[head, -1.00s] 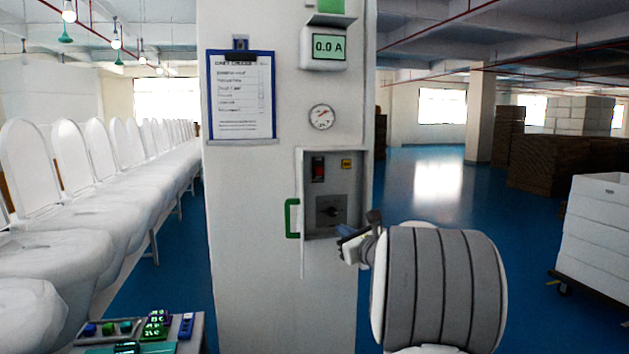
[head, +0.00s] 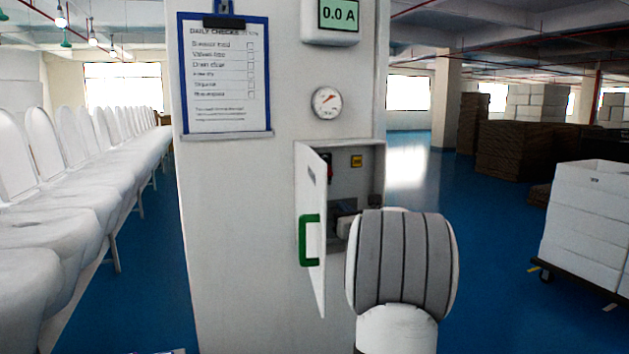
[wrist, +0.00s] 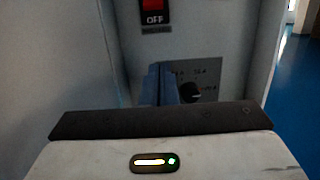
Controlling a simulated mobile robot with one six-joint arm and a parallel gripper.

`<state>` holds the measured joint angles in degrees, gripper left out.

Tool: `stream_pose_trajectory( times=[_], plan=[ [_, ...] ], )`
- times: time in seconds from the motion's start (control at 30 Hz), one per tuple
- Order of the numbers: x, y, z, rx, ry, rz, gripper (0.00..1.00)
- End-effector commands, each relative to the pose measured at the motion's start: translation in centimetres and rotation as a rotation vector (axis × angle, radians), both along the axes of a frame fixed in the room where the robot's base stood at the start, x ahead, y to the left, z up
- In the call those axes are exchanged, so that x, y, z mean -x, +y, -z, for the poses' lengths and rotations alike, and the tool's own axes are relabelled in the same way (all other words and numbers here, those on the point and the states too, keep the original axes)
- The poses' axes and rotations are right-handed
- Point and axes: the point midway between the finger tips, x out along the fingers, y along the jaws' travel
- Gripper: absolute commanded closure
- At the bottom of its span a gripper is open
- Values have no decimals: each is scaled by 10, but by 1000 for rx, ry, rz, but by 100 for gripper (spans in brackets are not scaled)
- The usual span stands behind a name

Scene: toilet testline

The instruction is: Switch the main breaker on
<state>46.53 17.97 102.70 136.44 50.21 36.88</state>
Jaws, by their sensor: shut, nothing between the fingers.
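In the head view my gripper (head: 347,224) is at the box opening, partly hidden by my arm. I cannot tell whether it touches anything.
The box door (head: 316,200) with its green handle (head: 309,240) stands open on the left. A yellow label (head: 356,161) is inside the box. A gauge (head: 327,103), a 0.0 A display (head: 339,14) and a clipboard (head: 226,75) are above.

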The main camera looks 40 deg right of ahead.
Motion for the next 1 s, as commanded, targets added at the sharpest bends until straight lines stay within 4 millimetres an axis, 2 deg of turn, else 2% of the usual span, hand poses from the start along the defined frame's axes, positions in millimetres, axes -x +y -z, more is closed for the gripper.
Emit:
stream_pose_trajectory(
  times=[0.47, 0.57, 1.0],
  plan=[
    [-8, 3, -1, 0, 1, -9, 100],
    [-19, 0, -4, -1, 1, -10, 100],
    [-103, -19, -20, 1, 0, -10, 100]
  ],
)
